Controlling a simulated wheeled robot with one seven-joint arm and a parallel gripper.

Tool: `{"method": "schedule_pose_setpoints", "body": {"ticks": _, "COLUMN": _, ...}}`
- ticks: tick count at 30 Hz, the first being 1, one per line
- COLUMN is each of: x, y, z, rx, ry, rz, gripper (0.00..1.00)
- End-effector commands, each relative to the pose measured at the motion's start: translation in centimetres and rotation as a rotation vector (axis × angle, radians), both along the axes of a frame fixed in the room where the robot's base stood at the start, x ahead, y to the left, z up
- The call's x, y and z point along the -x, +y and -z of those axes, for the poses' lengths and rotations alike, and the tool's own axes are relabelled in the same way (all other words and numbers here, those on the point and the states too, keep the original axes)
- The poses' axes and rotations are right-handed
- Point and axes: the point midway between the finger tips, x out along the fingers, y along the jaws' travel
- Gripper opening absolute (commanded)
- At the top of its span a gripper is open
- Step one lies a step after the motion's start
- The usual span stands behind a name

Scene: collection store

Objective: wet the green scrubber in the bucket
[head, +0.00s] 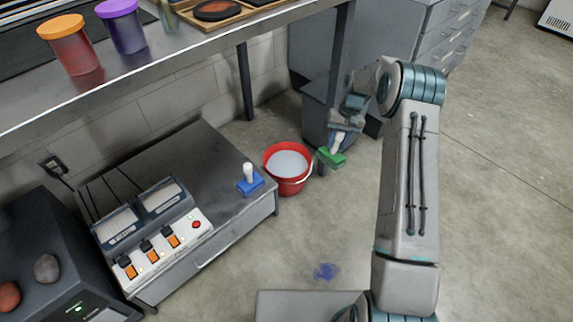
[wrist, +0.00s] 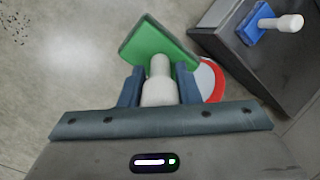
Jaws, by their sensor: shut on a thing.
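My gripper (head: 347,128) is shut on the white handle of the green scrubber (head: 332,157). In the wrist view the green scrubber (wrist: 157,47) sits beyond the fingers of my gripper (wrist: 160,88), its pad outermost. The red bucket (head: 288,180) stands on the floor, with a pale, level surface inside that looks like water. In the head view the scrubber is just right of the bucket rim, apart from the opening. In the wrist view the bucket (wrist: 218,82) is partly hidden behind the scrubber and a finger.
A blue scrubber with a white handle (head: 250,182) stands on a low grey cabinet (head: 225,215) left of the bucket. A control panel (head: 150,238) is on that cabinet. A metal table (head: 215,38) overhangs behind. A blue stain (head: 325,271) marks the open floor in front.

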Motion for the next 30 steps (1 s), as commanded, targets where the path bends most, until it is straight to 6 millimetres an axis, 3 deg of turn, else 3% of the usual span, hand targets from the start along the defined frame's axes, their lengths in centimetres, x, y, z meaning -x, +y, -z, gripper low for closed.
{"method": "schedule_pose_setpoints", "body": {"ticks": 30, "x": 0.0, "y": 0.0, "z": 8.4, "rx": 0.000, "ry": -0.001, "rz": 0.000, "gripper": 0.11}}
